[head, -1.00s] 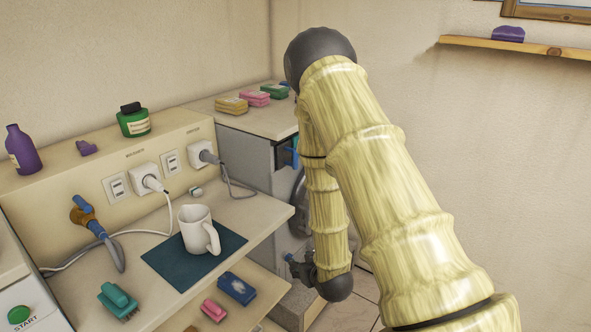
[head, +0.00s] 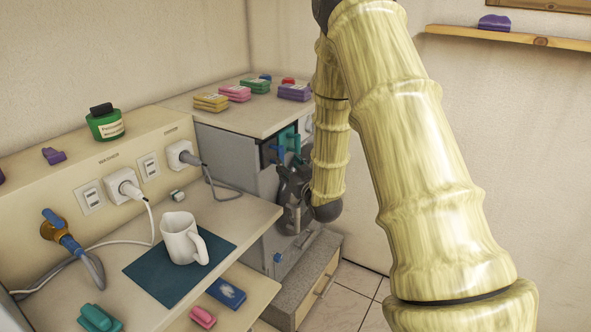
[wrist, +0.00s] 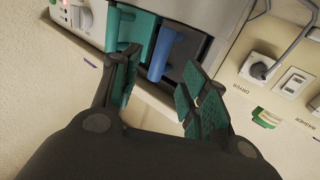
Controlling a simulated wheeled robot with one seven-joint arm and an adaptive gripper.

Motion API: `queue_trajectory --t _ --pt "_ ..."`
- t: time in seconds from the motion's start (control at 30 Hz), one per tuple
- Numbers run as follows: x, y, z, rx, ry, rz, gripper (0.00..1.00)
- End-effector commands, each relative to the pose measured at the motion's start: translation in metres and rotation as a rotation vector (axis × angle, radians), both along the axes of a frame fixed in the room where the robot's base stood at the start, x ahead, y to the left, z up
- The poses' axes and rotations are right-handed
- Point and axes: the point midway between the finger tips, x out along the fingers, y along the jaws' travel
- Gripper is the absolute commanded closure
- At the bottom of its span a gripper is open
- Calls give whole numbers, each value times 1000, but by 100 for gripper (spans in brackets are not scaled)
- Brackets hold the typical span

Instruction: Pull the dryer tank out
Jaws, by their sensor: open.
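The grey dryer (head: 235,165) stands past the counter. High on its front is a dark recess with a teal handle-like part (head: 291,137) and a blue one (head: 277,153); which one belongs to the tank I cannot tell for sure. In the wrist view the teal part (wrist: 145,32) and the blue part (wrist: 173,52) lie just beyond my fingertips. My gripper (wrist: 160,80) is open and empty, its fingers apart on either side of the blue part's lower end, seemingly short of it. In the head view my gripper (head: 291,190) is at the dryer's front, below the recess, partly hidden by my arm.
A drawer pedestal (head: 315,285) is under the dryer. A white mug (head: 180,240) stands on a blue mat (head: 140,270) on the counter. Cords run from the wall sockets. Coloured boxes (head: 211,102) lie on the dryer top. The floor (head: 355,290) beside the pedestal is clear.

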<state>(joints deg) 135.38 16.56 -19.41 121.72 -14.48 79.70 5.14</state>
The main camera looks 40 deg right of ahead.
Motion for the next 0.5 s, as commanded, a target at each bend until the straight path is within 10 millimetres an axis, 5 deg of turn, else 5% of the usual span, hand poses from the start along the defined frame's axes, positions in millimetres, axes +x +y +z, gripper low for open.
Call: queue_trajectory --t 0.5 --pt "62 -15 0 -1 1 -4 56"
